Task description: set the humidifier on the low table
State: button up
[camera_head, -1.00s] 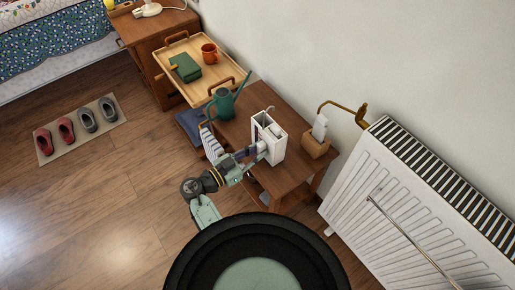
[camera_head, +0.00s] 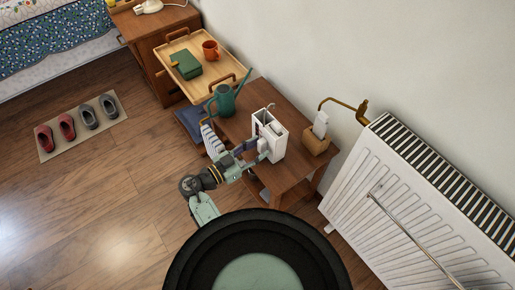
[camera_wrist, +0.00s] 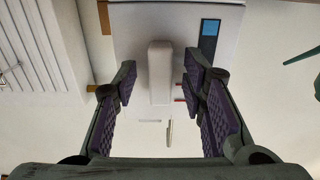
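The humidifier, a tall white box (camera_head: 269,135) with an open top and a grey hook, stands upright on the low wooden table (camera_head: 287,175), near its front edge. In the head view my gripper (camera_head: 255,150) is at the humidifier's front left side.
A green watering can (camera_head: 223,102) stands behind left on the table. A wooden box with a white top piece (camera_head: 316,142) is close on the right. A white radiator (camera_head: 405,190) and brass pipe flank the right. A tray (camera_head: 215,83) with a mug is behind.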

jog(key=b+v, duration=0.3)
jog(key=v, duration=0.8)
jog(key=shift+a, duration=0.25)
jog(key=shift+s+f, duration=0.1)
jog(key=shift+s, duration=0.05)
